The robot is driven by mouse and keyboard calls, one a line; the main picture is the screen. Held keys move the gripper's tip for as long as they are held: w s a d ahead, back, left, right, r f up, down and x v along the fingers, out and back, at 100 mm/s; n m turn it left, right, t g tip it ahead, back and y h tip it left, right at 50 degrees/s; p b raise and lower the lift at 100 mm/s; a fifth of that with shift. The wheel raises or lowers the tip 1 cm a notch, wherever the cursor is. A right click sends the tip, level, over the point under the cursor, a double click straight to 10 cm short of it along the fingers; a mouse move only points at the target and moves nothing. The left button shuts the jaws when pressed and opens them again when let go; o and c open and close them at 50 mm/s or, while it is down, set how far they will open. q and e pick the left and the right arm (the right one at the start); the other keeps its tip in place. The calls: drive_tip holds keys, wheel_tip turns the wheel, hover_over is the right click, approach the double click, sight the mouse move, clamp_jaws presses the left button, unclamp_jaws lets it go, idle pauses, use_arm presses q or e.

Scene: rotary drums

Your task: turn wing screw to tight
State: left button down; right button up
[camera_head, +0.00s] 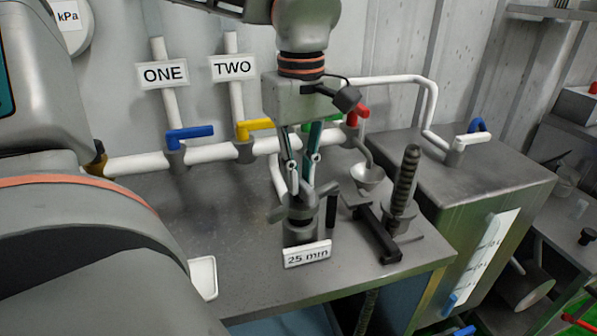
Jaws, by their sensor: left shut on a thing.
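The wing screw (302,212) is a dark grey metal piece with wings spread to both sides, on top of a short cylindrical body (299,236) on the metal bench. My left gripper (304,190) comes down from above, and its fingers are shut on the upper part of the wing screw. The fingers partly hide the screw's top. How far the screw is turned cannot be told. My right gripper is not in view.
A "25 min" sign (307,254) stands in front of the screw. A black bracket (378,236), a ribbed dark post (405,180) and a funnel (368,176) stand to its right. Behind run white pipes (205,153) with blue (190,132) and yellow (254,127) valve handles. A white tray (203,277) lies left.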

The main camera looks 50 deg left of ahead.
sight(301, 179)
use_arm(q)
drive_tip(key=shift+m, duration=0.8)
drive_tip(key=c, duration=2.1)
unclamp_jaws()
wheel_tip(301, 179, up, 12)
drive_tip(key=shift+r, duration=0.1)
